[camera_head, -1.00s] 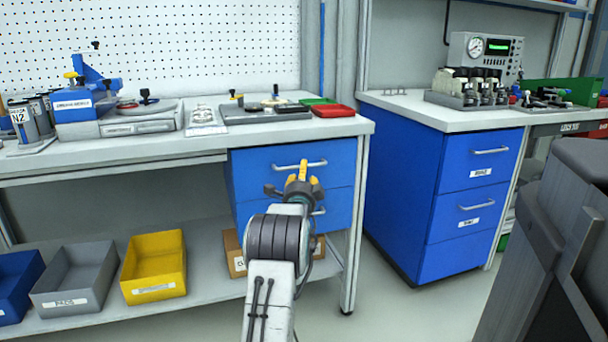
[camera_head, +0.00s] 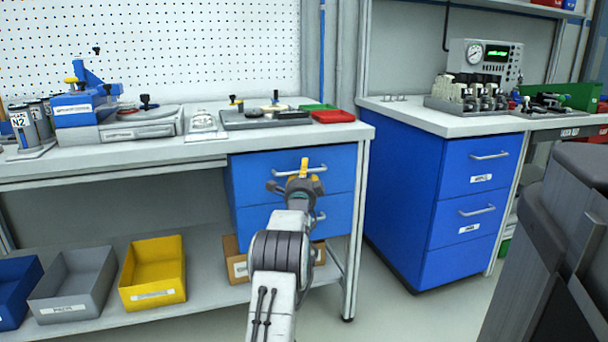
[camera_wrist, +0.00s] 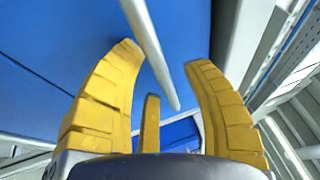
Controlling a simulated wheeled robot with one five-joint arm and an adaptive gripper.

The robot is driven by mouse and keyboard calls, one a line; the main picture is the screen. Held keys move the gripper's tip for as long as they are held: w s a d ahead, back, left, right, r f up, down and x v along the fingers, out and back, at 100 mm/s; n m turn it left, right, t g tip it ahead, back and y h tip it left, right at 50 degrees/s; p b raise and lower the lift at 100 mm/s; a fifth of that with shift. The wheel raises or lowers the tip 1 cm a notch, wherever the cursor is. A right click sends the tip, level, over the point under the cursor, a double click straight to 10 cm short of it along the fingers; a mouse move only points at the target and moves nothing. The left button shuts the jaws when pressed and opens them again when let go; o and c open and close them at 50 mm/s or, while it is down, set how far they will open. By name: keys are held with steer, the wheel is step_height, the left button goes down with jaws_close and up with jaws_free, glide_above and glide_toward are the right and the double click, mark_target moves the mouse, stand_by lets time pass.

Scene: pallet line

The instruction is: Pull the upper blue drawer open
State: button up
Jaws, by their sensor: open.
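The upper blue drawer (camera_head: 255,169) is under the left workbench and looks shut, its front in line with the lower blue drawer (camera_head: 252,216). Its silver bar handle (camera_head: 284,174) runs across the front. My gripper (camera_head: 304,167) is in front of this handle and hides part of it. In the wrist view the yellow fingers of my gripper (camera_wrist: 168,90) are spread open. The handle (camera_wrist: 150,45) comes down from the top into the gap between them, with visible room on both sides. I cannot tell how deep it sits. The blue drawer front (camera_wrist: 60,50) fills the background.
A bench leg (camera_head: 356,235) stands just right of the drawers. A separate blue cabinet (camera_head: 470,215) is further right. Yellow (camera_head: 152,272) and grey (camera_head: 72,287) bins stand on the lower shelf. A cardboard box (camera_head: 234,262) is below the drawers. A dark object (camera_head: 555,250) fills the right foreground.

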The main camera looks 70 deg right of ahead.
jaws_close()
stand_by(0.3)
stand_by(0.3)
